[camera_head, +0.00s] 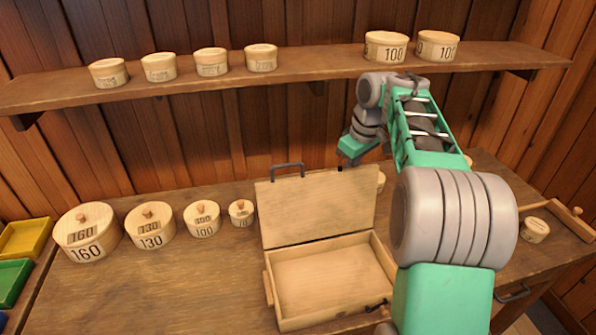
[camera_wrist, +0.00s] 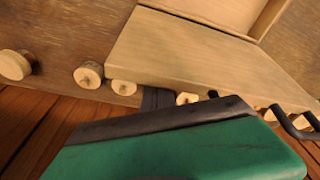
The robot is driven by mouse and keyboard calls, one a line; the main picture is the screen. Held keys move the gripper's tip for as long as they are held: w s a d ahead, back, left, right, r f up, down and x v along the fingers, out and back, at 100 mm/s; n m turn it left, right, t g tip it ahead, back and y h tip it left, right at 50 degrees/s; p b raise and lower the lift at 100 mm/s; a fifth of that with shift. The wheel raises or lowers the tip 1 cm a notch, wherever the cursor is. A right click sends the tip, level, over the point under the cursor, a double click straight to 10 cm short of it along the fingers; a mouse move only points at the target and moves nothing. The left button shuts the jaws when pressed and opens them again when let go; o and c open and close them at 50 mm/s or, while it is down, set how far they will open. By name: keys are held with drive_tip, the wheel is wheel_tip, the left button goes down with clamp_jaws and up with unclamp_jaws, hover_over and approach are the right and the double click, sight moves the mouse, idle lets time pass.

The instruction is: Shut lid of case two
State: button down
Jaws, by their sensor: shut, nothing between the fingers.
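One open wooden case (camera_head: 325,280) sits on the bench; its box part is empty. I cannot read a number on it. Its lid (camera_head: 318,205) stands up at the back, leaning slightly backward, with a dark handle (camera_head: 288,168) on its top edge. My gripper (camera_head: 342,166) is shut and empty, at the lid's upper right corner; I cannot tell whether it touches. In the wrist view the lid (camera_wrist: 190,50) is a pale panel beyond my green gripper body, and its handle (camera_wrist: 298,124) shows at right. My arm hides part of the case's right side.
Several lidded round boxes, including one marked 160 (camera_head: 86,238), stand left of the case. A shelf (camera_head: 290,73) with more round boxes runs above the bench. Yellow (camera_head: 25,238) and green (camera_head: 12,282) bins are at far left. A small round box (camera_head: 535,230) lies at right.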

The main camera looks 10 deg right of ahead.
drive_tip(key=shift+s+b, duration=1.2)
drive_tip(key=shift+s, duration=2.15)
wheel_tip(320, 180, up, 8)
drive_tip(key=p, duration=0.8)
hover_over(353, 203)
drive_tip(key=shift+s+d, duration=0.3)
drive_tip(key=shift+s, duration=0.15)
